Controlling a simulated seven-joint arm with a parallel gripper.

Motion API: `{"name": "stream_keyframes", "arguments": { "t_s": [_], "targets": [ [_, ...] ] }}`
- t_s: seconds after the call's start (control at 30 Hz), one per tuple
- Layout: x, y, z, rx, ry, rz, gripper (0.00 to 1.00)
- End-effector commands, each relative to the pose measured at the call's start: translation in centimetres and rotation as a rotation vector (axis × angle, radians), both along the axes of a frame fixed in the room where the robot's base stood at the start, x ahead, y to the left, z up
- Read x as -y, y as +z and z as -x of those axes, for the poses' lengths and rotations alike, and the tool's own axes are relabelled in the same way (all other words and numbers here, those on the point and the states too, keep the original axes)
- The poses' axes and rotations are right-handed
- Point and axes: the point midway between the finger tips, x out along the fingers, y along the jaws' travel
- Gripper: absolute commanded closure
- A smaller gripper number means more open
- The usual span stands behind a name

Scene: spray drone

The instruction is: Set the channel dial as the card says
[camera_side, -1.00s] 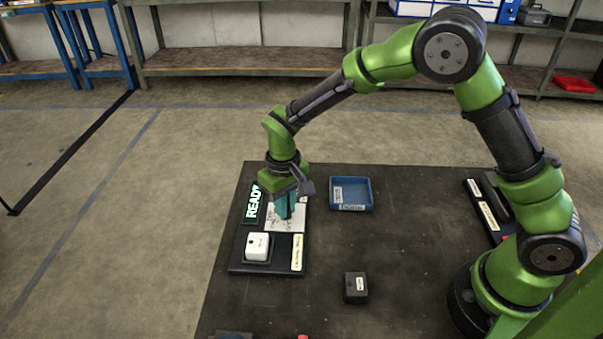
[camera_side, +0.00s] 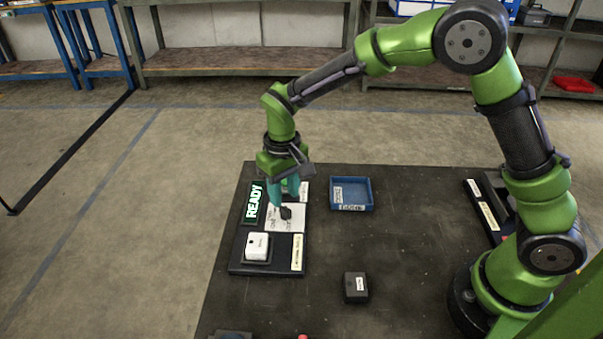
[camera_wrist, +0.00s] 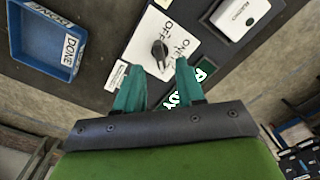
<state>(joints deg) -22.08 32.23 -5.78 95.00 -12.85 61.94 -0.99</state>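The dial is a dark knob (camera_side: 286,212) on a white plate (camera_side: 282,224) set in a black panel. In the wrist view the knob (camera_wrist: 160,53) sits ahead of my fingertips, with its pointer slanting. Lettering on the plate (camera_wrist: 185,35) looks like OFF and ON; the exact setting cannot be told. My gripper (camera_side: 289,190) is above and behind the knob, apart from it. In the wrist view its teal fingers (camera_wrist: 158,67) are spread with nothing between them. A lit green READY sign (camera_side: 253,203) stands beside the plate. No card's writing is legible.
A white box (camera_side: 257,246) and a cream label strip (camera_side: 297,252) are on the panel's near part. A blue tray (camera_side: 351,194) marked DONE lies to the right. A small black box (camera_side: 355,287) stands nearer. The mat between them is clear.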

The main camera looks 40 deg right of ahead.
Motion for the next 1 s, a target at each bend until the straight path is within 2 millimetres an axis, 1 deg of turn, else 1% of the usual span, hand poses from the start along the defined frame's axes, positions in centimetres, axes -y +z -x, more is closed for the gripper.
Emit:
{"name": "stream_keyframes", "arguments": {
  "t_s": [0.03, 0.3, 0.4, 0.5, 0.6, 0.7, 1.0],
  "targets": [
    [0.0, 1.5, -0.1, 0.006, -0.001, -0.003, 0.62],
    [0.0, 8.0, -0.1, 0.005, -0.002, -0.002, 0.62],
    [0.0, 9.9, 0.0, 0.003, -0.002, -0.002, 0.62],
    [0.0, 11.3, 0.0, 0.002, -0.002, -0.001, 0.62],
    [0.0, 12.2, 0.0, 0.001, -0.002, -0.002, 0.62],
    [0.0, 12.6, 0.0, 0.000, -0.002, -0.001, 0.62],
    [0.0, 12.7, 0.0, 0.000, -0.003, -0.001, 0.62]
  ]
}}
